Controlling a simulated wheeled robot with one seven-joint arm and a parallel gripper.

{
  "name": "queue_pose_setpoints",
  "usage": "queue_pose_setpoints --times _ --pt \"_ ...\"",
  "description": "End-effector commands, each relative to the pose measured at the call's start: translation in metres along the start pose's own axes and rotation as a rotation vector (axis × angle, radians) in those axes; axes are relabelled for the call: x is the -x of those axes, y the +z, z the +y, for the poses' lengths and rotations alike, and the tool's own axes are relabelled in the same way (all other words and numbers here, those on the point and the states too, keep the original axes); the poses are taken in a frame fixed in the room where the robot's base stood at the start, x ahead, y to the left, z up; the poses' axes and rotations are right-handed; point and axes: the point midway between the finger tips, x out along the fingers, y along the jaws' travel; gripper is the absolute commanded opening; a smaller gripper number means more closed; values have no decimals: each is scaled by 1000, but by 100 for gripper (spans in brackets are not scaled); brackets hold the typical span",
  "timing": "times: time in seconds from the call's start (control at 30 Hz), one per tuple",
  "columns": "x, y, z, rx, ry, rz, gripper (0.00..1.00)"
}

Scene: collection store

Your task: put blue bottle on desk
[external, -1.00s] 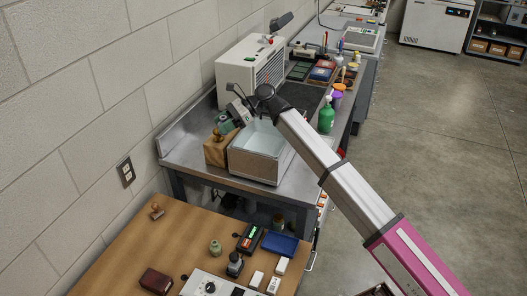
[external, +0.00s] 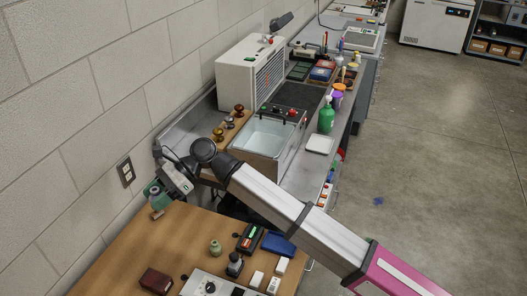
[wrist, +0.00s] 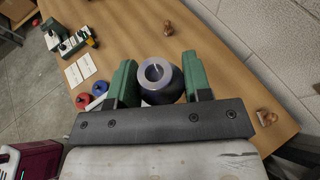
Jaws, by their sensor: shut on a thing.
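The blue bottle (wrist: 163,92) is dark blue with a round grey top. In the wrist view it sits between the two green fingers of my gripper (wrist: 158,68), which is shut on it. The wooden desk (external: 130,252) lies below it. In the external view my gripper (external: 156,192) is over the desk's far left corner, near the wall. The bottle is hard to make out there, and I cannot tell whether its base touches the desk.
A small green jar (external: 216,247), a dark red box (external: 156,281), a blue tray (external: 279,243) and white cards stand on the desk. Wooden stamps show in the wrist view (wrist: 265,117). A metal bench with a sink box (external: 264,138) stands behind. The desk's left middle is clear.

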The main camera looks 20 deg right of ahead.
Motion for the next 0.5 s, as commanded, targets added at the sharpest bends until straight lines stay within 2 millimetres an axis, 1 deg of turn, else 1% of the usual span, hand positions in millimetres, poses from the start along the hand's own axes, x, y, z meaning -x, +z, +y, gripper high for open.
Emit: queue_pose_setpoints --times 0.03,0.07,0.1,0.23,0.37,0.4,0.47,0.5 --pt "-8 3 8 4 8 -1 15" --pt "-12 5 12 5 12 -1 15" --pt "-13 -4 10 2 11 0 15" --pt "-21 -26 10 1 9 -1 15" --pt "-32 -53 10 0 10 -1 15" --pt "-37 -64 10 0 11 0 15" --pt "-43 -78 10 -1 10 0 15" --pt "-48 -91 10 -1 10 0 15"
